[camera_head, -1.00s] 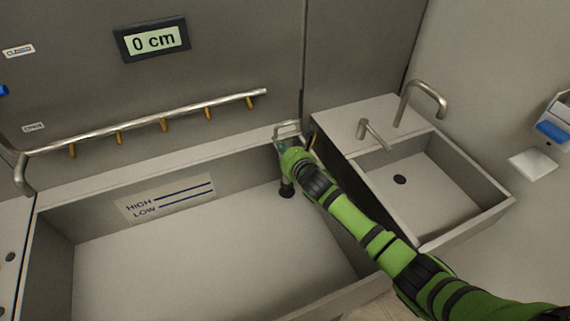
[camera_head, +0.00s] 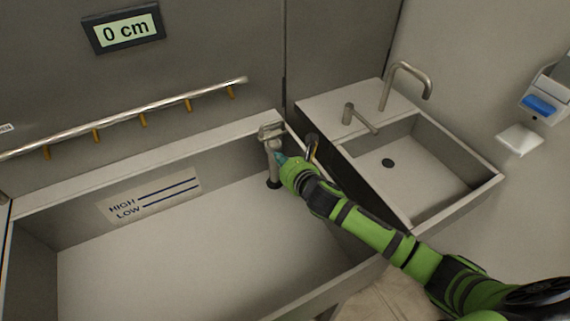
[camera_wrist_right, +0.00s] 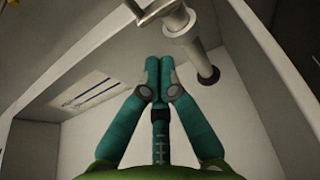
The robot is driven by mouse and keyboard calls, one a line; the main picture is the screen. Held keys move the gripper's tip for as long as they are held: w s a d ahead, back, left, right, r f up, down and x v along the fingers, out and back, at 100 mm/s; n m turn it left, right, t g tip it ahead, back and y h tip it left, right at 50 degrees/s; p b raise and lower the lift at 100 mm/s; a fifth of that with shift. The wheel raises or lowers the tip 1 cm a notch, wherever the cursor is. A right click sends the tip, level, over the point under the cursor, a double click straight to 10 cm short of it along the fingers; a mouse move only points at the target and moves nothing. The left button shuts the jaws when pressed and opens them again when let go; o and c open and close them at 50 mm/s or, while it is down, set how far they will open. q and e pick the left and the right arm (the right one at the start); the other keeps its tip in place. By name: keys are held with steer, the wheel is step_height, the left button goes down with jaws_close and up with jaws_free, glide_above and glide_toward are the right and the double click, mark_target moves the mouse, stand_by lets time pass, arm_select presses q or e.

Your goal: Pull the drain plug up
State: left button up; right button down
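The drain plug (camera_head: 272,160) is a grey upright tube with a loop handle (camera_head: 270,131) on top and a black foot at the basin floor. It stands in the back right corner of the large basin (camera_head: 130,150). It also shows in the right wrist view (camera_wrist_right: 183,33), with its black foot (camera_wrist_right: 208,75). My right gripper (camera_head: 282,158) is just right of the tube, below the handle. In the right wrist view its teal fingertips (camera_wrist_right: 158,62) are together with nothing visible between them, beside the tube. Contact with the tube is unclear. My left gripper is out of view.
A display (camera_head: 124,28) on the back wall reads 0 cm. A grab rail (camera_head: 130,117) runs above the basin. A smaller sink (camera_head: 400,195) with a tap (camera_head: 405,75) stands to the right. The large basin looks empty.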

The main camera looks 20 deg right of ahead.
steer(key=shift+v, duration=1.6)
steer(key=shift+a, duration=0.2)
